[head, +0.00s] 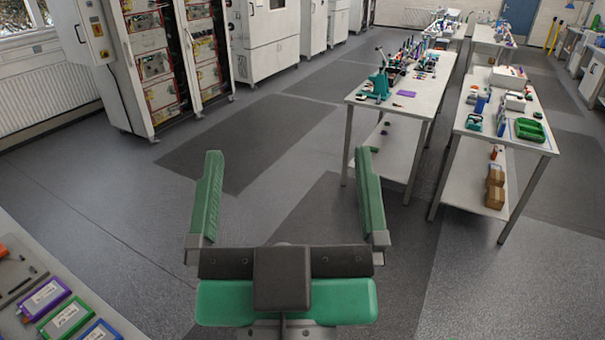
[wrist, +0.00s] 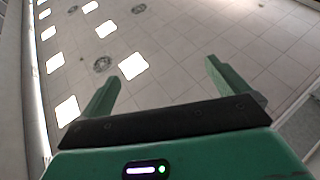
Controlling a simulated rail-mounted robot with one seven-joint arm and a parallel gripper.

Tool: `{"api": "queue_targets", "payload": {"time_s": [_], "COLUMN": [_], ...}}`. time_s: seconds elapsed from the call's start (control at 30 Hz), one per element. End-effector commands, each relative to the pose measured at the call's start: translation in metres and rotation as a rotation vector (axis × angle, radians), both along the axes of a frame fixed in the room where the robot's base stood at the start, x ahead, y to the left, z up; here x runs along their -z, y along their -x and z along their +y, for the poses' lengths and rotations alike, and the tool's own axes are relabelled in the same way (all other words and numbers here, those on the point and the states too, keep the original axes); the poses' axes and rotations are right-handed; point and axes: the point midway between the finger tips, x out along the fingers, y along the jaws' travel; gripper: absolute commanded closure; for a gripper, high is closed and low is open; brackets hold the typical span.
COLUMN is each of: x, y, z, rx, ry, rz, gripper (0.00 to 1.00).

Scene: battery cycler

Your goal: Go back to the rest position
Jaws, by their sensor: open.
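My gripper (head: 287,195) is in the lower middle of the head view, over bare grey floor. Its two green fingers stand wide apart with nothing between them. The fingers also show in the wrist view (wrist: 160,85), where a pale tiled surface with bright square panels, apparently the ceiling, lies beyond them. The gripper touches nothing in either view.
A white table (head: 430,95) with tools stands ahead right. Another table (head: 480,135) with a green tray (head: 529,130) is beside it. Open cabinets (head: 150,65) stand at the back left. A bench (head: 20,262) with coloured cases is at lower left. The middle floor is clear.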

Motion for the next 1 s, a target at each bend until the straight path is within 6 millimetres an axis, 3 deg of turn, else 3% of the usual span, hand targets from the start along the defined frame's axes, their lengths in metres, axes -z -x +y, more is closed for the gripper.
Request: {"api": "queue_targets", "payload": {"time_s": [0.03, 0.13, 0.47, 0.57, 0.7, 0.8, 1.0], "x": [-0.014, -0.028, -0.035, -0.061, -0.116, -0.146, -0.139], "y": [0.016, 0.034, 0.036, 0.035, 0.035, 0.035, 0.035], "z": [-0.008, -0.015, -0.015, -0.015, -0.013, -0.013, -0.012], "rx": [0.009, 0.016, 0.015, 0.013, 0.004, -0.003, -0.005], "ry": [-0.014, -0.027, -0.029, -0.032, -0.041, -0.047, -0.049], "rz": [-0.057, -0.12, -0.127, -0.127, -0.125, -0.124, -0.122], "gripper": [0.0, 0.0, 0.0, 0.0, 0.0, 0.0, 0.0]}}
